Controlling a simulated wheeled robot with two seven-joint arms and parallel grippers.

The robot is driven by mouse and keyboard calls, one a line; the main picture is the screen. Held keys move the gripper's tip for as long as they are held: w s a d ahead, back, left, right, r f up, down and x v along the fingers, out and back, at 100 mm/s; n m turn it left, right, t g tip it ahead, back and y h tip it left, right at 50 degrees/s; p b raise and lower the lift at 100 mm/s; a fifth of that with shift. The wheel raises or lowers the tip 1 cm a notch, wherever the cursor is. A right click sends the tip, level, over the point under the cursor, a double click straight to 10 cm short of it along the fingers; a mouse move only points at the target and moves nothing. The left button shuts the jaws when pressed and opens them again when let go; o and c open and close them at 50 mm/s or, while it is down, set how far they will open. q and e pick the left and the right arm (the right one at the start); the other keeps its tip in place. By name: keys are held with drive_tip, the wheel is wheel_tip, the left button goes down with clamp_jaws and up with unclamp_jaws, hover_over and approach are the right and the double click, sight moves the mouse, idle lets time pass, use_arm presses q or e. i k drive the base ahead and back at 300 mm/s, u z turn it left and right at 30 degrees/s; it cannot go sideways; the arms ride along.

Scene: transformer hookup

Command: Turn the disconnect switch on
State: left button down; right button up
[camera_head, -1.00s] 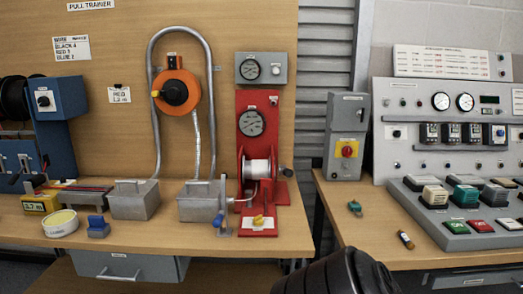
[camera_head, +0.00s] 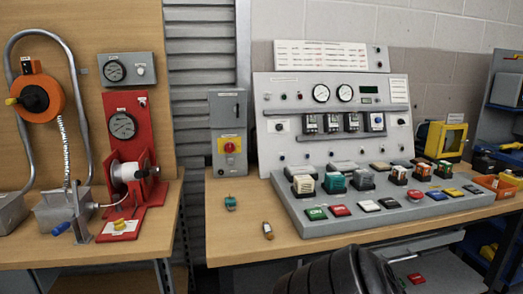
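The disconnect switch is a grey upright box (camera_head: 228,160) standing on the right workbench, left of the large control panel. Its front carries a yellow plate (camera_head: 222,145) with a red rotary knob (camera_head: 229,147). The knob's exact setting is too small to read. Nothing covers the box's front. A dark ribbed part at the bottom edge looks like part of my own arm; neither gripper's fingers show.
A sloped grey console (camera_head: 380,207) with several coloured buttons and blocks fills the bench right of the switch. A gap separates the two benches.

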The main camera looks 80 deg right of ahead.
sight(230, 147)
drive_tip(key=z, duration=1.75)
